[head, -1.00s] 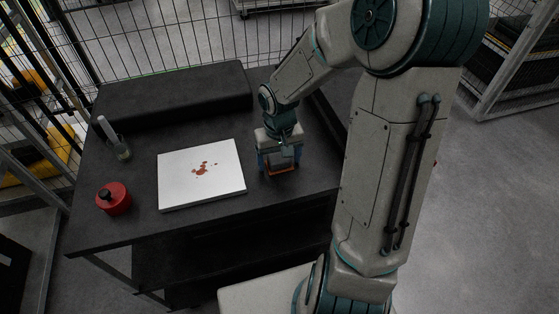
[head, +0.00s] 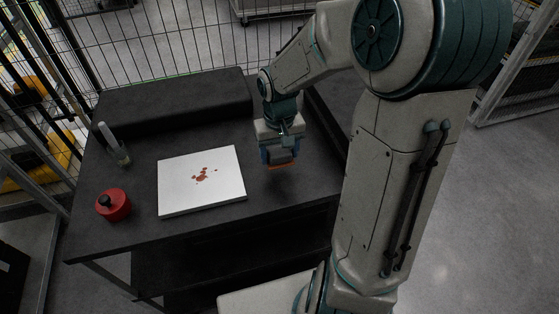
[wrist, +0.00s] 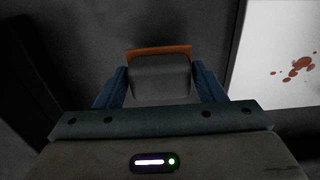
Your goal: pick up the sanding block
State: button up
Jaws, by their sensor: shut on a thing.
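The sanding block shows in the wrist view as a grey body (wrist: 160,76) with an orange-brown layer along its far edge. My gripper (wrist: 161,84) is shut on it, one blue finger at each side. In the head view my gripper (head: 280,155) is over the dark bench, right of the white panel, and the block's orange-brown edge (head: 284,165) shows beneath the fingers. The block appears raised a little above the bench top. Much of it is hidden by the gripper in the head view.
The white panel (head: 230,190) with reddish-brown spots lies on the dark bench (head: 150,225). A raised dark ledge (head: 175,108) runs along the back.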

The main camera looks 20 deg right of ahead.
jog(key=w+d+r+b, duration=0.1)
jog(key=w+d+r, duration=0.5)
jog(key=w, duration=0.3)
jog(key=shift+w+r, duration=0.2)
jog(key=shift+w, duration=0.15)
jog(key=o, duration=0.3)
jog(key=shift+c, duration=0.8)
jog(key=shift+s, duration=0.1)
